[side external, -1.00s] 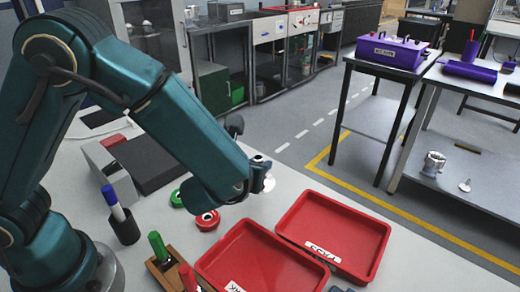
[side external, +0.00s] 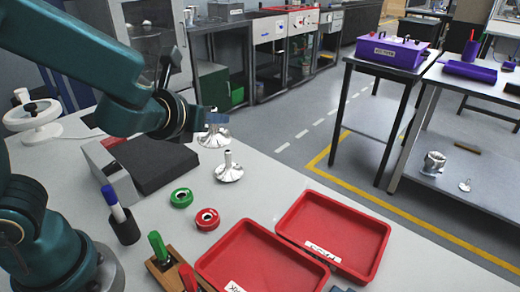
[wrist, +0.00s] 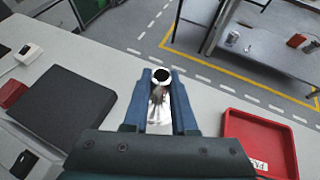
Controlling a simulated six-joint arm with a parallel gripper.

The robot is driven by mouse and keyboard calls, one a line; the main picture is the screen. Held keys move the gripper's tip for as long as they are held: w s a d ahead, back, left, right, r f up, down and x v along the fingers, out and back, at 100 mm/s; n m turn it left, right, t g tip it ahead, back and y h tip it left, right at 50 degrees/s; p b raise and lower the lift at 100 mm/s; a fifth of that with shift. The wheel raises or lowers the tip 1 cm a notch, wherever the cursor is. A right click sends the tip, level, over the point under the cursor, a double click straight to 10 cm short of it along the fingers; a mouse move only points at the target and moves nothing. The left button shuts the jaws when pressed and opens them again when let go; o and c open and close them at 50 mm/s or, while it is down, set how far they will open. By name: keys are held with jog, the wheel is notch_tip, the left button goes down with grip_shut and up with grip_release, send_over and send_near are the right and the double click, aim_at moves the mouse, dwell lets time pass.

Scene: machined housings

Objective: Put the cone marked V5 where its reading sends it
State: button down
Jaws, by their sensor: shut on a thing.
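My gripper (side external: 207,117) is shut on a silver cone (side external: 213,138) with a wide flanged base, held above the table near its far edge. The wrist view shows my gripper's blue fingers (wrist: 160,92) on either side of this cone (wrist: 159,118). A second silver cone (side external: 228,171) stands upright on the table just below and to the right of the held one, apart from it. I cannot read a V5 mark on either cone. Two red trays, a right one (side external: 372,231) and a nearer one (side external: 213,263), carry white labels that I cannot read clearly.
A green ring (side external: 181,197) and a red ring (side external: 207,219) lie left of the trays.

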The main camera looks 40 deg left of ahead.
jog(key=s+d+r+m+h, duration=0.4)
jog(key=s+d, duration=0.1)
jog(key=d, duration=0.2)
jog(key=s+a+f+n+g+y, duration=0.25)
jog(key=f+n+g+y, duration=0.35)
jog(key=n, duration=0.4)
jog(key=s+a+f+n+g+y, duration=0.2)
jog(key=a+f+n+g+y, duration=0.3)
jog(key=n+g, duration=0.4)
jog(key=s+d+n+g+h, duration=0.45)
jog(key=n+g+h, duration=0.5)
jog(key=n, duration=0.75)
jog(key=w+d+r+n+t+h, duration=0.2)
jog(key=w+d+n+t+h, duration=0.15)
jog(key=n+h, duration=0.5)
jog(key=n+t+h, duration=0.5)
send_over(262, 277)
jog(key=shift+m, duration=0.25)
notch_tip(262, 277, down, 5)
jog(key=shift+f, duration=1.6)
